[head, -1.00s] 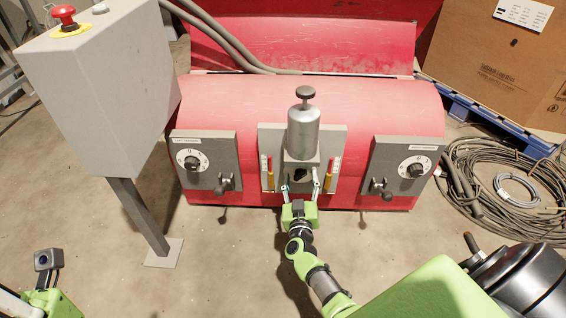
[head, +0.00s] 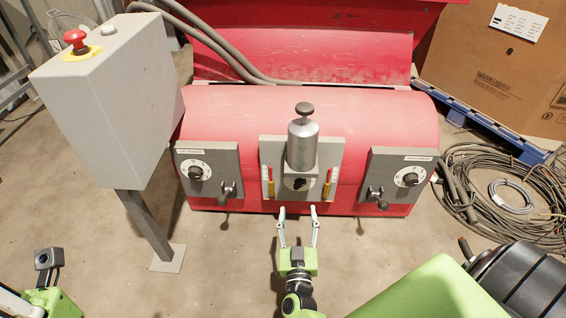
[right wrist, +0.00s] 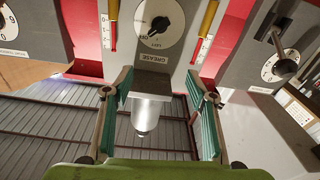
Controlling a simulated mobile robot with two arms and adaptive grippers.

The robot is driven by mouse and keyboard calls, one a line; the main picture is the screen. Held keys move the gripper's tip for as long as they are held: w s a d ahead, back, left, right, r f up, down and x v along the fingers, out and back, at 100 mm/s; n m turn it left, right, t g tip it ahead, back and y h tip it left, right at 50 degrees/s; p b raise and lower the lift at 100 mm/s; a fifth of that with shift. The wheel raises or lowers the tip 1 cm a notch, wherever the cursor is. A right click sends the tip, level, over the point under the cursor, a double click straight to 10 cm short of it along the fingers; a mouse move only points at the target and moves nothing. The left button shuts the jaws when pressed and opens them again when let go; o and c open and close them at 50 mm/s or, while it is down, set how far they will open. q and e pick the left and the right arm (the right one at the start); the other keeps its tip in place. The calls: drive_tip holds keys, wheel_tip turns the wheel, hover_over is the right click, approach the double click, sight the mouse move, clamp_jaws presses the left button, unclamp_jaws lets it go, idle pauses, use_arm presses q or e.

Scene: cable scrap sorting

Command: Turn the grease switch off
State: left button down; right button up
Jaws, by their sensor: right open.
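The grease switch is a black rotary knob (head: 300,184) on a pale round dial, on the grey middle panel (head: 335,155) below a silver grease canister (head: 303,145). In the right wrist view the knob (right wrist: 160,23) shows at the top, with the GREASE label (right wrist: 153,57) by it. The knob sits at a slant on its dial; its exact setting is hard to read. My right gripper (head: 298,209) is open and empty, in front of and below the switch, apart from it. My left arm's green wrist part (head: 52,303) shows at the lower left; its fingers are hidden.
Side panels with dials and levers flank the switch, left (head: 210,158) and right (head: 396,165). Red-yellow gauges (head: 327,184) sit close beside the knob. A grey box (head: 100,100) with a red button stands left. Coiled cable (head: 500,205) lies right.

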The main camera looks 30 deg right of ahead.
drive_tip(key=a+r+t, duration=0.2)
drive_tip(key=r+t, duration=0.1)
drive_tip(key=r, duration=0.8)
drive_tip(key=a+r+t+y+p, duration=0.1)
drive_tip(key=a+r+t, duration=0.1)
drive_tip(key=r, duration=0.9)
drive_tip(key=shift+a+r+t, duration=0.25)
drive_tip(key=shift+a+t, duration=0.15)
drive_tip(key=shift+t, duration=0.5)
drive_tip(key=shift+w, duration=0.1)
